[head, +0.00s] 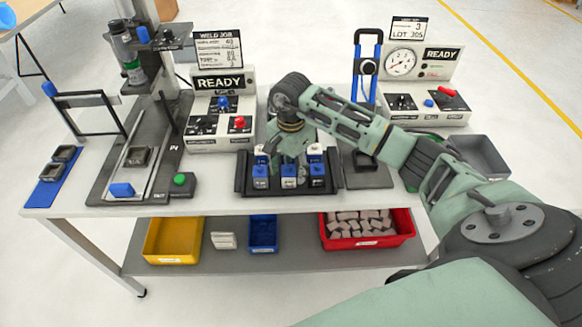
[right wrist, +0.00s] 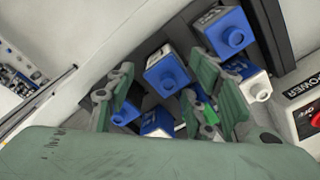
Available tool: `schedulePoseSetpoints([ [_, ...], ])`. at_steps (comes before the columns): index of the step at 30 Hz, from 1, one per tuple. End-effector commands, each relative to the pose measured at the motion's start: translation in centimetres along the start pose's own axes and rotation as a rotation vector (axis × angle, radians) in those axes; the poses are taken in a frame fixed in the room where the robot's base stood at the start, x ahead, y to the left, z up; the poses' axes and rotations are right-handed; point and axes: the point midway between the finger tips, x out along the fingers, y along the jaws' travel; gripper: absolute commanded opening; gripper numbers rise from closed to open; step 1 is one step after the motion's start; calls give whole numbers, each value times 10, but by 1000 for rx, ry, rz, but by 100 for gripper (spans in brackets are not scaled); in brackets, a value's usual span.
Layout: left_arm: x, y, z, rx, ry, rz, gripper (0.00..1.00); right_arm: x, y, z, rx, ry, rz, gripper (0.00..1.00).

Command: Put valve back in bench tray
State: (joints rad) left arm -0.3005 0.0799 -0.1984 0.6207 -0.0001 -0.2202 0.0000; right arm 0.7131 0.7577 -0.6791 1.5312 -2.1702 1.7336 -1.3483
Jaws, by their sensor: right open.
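The black bench tray (head: 334,180) lies on the table in front of my right arm. It holds several white and blue valves, among them a left one (head: 260,173), a middle one (head: 288,176) and a right one (head: 317,172). My right gripper (head: 289,158) is open and points down over the tray's middle, partly hiding the rear valves. In the right wrist view its green fingers (right wrist: 165,80) stand apart, with a blue-faced valve (right wrist: 166,74) showing between them. I cannot tell whether they touch it. My left gripper is out of view.
A weld-job control box (head: 220,115) stands behind the tray to the left; a gauge box (head: 425,90) stands back right. A grey bin (head: 480,155) is at the right end.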

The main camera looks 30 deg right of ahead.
Motion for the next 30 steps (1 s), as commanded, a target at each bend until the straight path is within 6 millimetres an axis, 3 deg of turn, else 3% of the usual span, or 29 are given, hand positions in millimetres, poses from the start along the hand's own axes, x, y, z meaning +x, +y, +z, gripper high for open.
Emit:
schedulePoseSetpoints([
  [2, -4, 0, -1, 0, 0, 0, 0, -5, 0, 0, 0, -1, -1, 49],
  [5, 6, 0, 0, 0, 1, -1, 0, -17, -2, -1, -1, 1, -6, 49],
  [18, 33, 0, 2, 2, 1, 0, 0, -105, -1, 0, 0, 1, -4, 49],
  [24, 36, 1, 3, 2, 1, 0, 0, -121, 0, 0, 0, 0, -1, 49],
  [30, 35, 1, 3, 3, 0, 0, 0, -123, 0, 0, 0, -1, 0, 49],
])
